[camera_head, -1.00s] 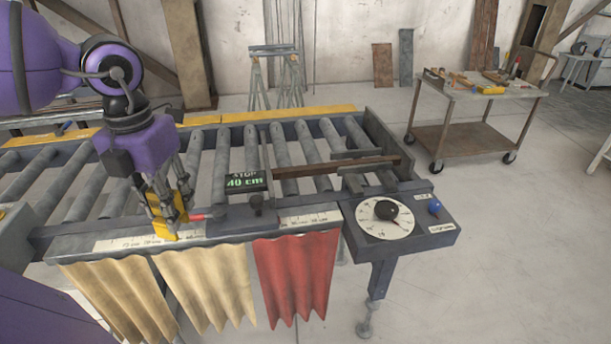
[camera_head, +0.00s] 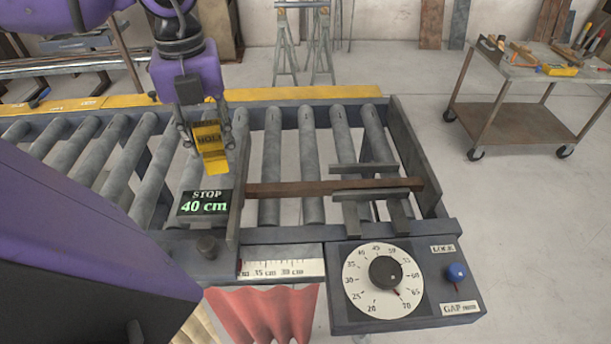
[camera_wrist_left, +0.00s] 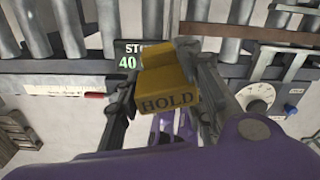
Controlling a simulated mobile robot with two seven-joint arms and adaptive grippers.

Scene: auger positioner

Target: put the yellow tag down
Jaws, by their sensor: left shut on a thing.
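The yellow tag (camera_head: 210,148) is a folded piece marked HOLD. My left gripper (camera_head: 208,132) is shut on it and holds it above the rollers, behind the STOP display (camera_head: 204,203), which reads 40 cm. In the left wrist view the tag (camera_wrist_left: 168,88) sits between the fingers of my left gripper (camera_wrist_left: 170,75), its HOLD lettering facing the camera. Whether the tag touches anything below cannot be told. My right gripper is not in view.
The roller table (camera_head: 285,150) carries a brown bar (camera_head: 300,188) against the stop. A dial (camera_head: 385,280) and a blue LOCK knob (camera_head: 456,272) are at its front right. A red curtain (camera_head: 265,312) hangs below. A tool cart (camera_head: 520,85) stands at the back right.

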